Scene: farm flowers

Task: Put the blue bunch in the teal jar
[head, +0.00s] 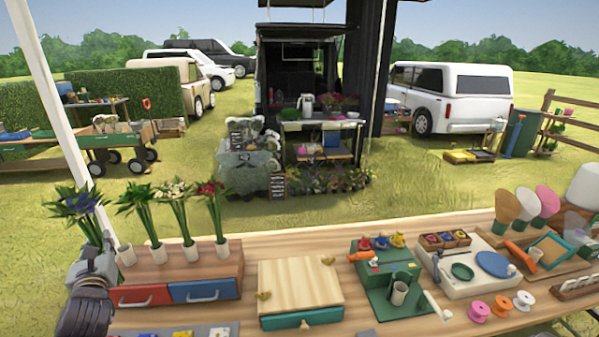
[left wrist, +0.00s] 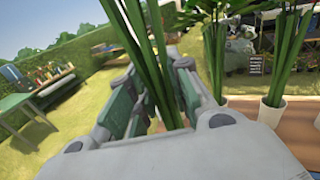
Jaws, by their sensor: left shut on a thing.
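The blue bunch (head: 78,203), with blue-violet flowers and long green leaves, is at the left of the head view. My left gripper (head: 100,246) is shut on its stems, beside the leftmost cream pot (head: 126,256). The bunch leans to the left, and its lower stem ends are hidden. In the left wrist view, the green stems (left wrist: 150,55) stand between my left fingers (left wrist: 160,110). I cannot clearly make out a teal jar. A pale cup (head: 399,292) stands on a green base (head: 384,309) near the table's middle. My right gripper is not in view.
Other cream pots (head: 191,251) hold bunches, one with red flowers (head: 209,188), behind the red drawer (head: 140,297) and blue drawer (head: 204,290). A wooden box (head: 299,281) stands right of them.

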